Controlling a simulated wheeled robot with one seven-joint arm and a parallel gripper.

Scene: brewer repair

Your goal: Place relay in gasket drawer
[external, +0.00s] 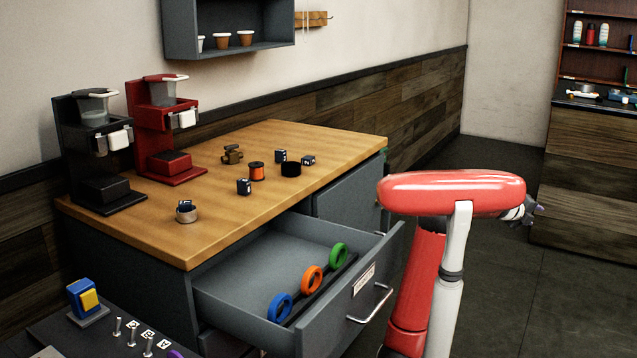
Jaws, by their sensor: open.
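The gasket drawer (234,291) is pulled open below the wooden counter. A blue ring (280,307), an orange ring (312,280) and a green ring (339,255) stand in a row inside it, near its front. Three small dark blocks with white marks lie on the counter: one (244,187) nearer the front edge, one (281,156) behind it, and one (308,160) to the right. I cannot tell which is the relay. My gripper (533,210) is at the right, away from the drawer and counter, partly hidden by my red arm; it is open, with nothing visible in it.
An orange spool (257,172), a black ring (291,169), a brass fitting (232,154) and a round metal part (186,211) lie on the counter (210,240). A black brewer (110,195) and a red brewer (172,165) stand at its left. The drawer's back-left floor is clear.

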